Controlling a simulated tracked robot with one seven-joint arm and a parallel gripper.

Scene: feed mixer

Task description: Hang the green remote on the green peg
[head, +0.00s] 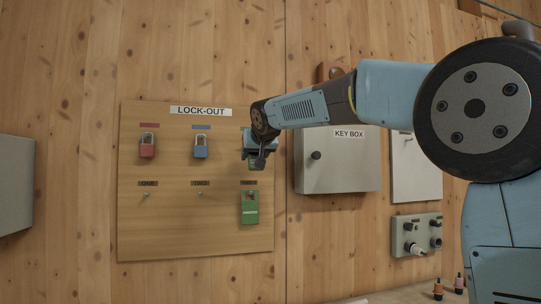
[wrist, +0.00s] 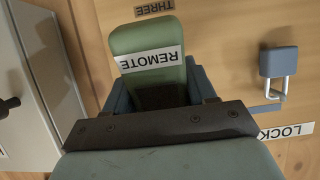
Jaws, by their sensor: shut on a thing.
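The green remote (wrist: 150,62), labelled REMOTE, is between my gripper's (wrist: 162,95) jaws in the wrist view, its label upside down. In the head view my gripper (head: 258,158) is at the upper right of the lock-out board (head: 172,232), above the label THREE. Only a small green part of the remote (head: 253,164) shows below it. The green peg is not visible; my gripper covers that part of the board. I cannot tell whether the remote touches the board or a peg.
A red padlock (head: 147,147) and a blue padlock (head: 200,147) hang to the left. A green tagged item (head: 250,208) hangs under THREE. The pegs under ONE (head: 147,194) and TWO (head: 200,191) are bare. A key box (head: 338,170) stands close right.

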